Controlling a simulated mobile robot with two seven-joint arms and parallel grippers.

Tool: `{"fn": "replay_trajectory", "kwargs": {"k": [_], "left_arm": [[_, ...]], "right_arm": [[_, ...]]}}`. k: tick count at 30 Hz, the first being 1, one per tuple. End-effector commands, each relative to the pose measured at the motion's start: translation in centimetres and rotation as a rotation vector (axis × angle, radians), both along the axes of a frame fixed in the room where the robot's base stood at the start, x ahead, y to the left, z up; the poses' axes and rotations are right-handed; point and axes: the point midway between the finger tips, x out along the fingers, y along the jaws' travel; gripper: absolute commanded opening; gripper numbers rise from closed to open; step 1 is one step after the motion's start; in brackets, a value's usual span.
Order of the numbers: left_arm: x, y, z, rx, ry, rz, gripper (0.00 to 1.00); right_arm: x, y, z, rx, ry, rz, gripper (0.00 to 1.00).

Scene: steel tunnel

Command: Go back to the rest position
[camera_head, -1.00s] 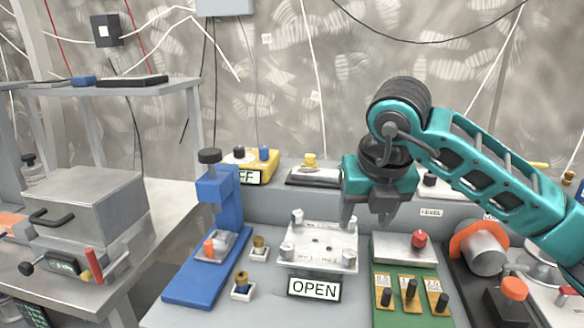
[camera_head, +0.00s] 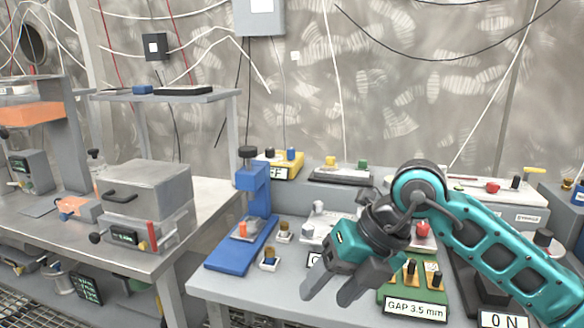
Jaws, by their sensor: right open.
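My right gripper (camera_head: 330,287) is in the head view at the lower middle, on the teal arm that comes in from the right. Its two grey fingers point down and to the left, spread apart with nothing between them. It hangs over the front part of the grey workbench (camera_head: 222,288). It hides much of the white fixture plate (camera_head: 308,232) and part of the green board (camera_head: 385,291) with small black-handled levers. My left gripper is not in view.
A blue stand (camera_head: 258,200) with a black knob is left of my gripper. A yellow box (camera_head: 278,166) sits behind it. A metal box with a handle (camera_head: 150,188) stands on the left steel table (camera_head: 218,196). Signs read "GAP 3.5 mm" (camera_head: 415,308) and "ON" (camera_head: 504,321).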

Motion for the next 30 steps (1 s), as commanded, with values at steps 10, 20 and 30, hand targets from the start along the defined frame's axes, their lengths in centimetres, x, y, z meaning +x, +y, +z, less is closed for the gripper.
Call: {"fn": "replay_trajectory", "kwargs": {"k": [10,20,30], "left_arm": [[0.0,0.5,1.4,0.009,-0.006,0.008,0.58],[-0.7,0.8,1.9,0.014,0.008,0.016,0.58],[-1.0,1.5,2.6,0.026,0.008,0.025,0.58]], "right_arm": [[-7.0,9.3,3.7,0.957,0.350,0.057,0.58],[-1.8,3.2,3.5,1.707,0.573,-0.662,0.58],[-4.8,-8.7,-15.4,1.704,0.756,-1.861,0.58]]}}
